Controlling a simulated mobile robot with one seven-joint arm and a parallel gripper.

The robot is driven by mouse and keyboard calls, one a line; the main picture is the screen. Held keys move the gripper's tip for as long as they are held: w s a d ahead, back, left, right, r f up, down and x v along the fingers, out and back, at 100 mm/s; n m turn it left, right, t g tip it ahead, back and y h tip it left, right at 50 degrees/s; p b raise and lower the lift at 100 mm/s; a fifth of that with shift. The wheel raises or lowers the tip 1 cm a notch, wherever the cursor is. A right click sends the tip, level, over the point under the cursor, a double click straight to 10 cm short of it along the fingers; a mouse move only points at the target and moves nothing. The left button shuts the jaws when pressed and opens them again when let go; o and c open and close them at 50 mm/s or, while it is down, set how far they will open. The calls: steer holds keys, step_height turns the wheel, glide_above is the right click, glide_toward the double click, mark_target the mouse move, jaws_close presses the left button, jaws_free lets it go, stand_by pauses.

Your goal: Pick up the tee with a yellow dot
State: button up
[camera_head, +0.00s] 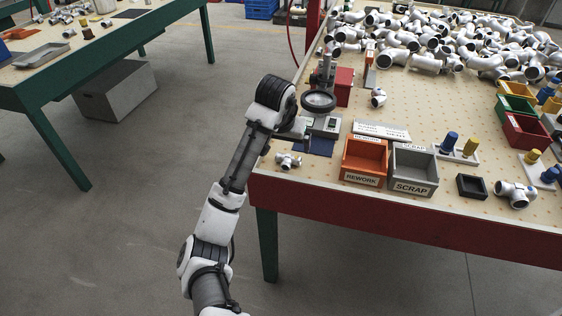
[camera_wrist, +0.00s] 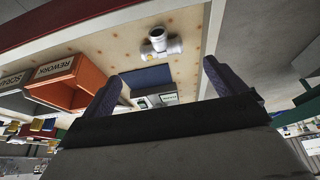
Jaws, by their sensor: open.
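A silver pipe tee (camera_head: 288,160) lies on the table near its left front corner. In the wrist view this tee (camera_wrist: 160,42) lies beyond my fingertips, and a small yellowish mark seems to show at its lower left end. A second silver tee (camera_head: 515,194) lies near the front edge at the right; I cannot make out a dot on it. My gripper (camera_wrist: 161,80) is open and empty, its two dark fingers wide apart. In the head view my gripper (camera_head: 294,130) is above the table close to the first tee, apart from it.
An orange REWORK bin (camera_head: 363,178) and a grey SCRAP bin (camera_head: 413,187) stand right of the first tee. A dark blue mat (camera_head: 320,146) and a magnifier (camera_head: 319,101) are just behind it. A pile of fittings (camera_head: 440,40) covers the back.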

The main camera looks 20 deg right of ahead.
mark_target(287, 158)
steer(key=p+x, duration=0.2)
steer(key=x, duration=0.8)
steer(key=shift+r, duration=0.15)
steer(key=c, duration=1.3)
steer(key=shift+o, duration=0.2)
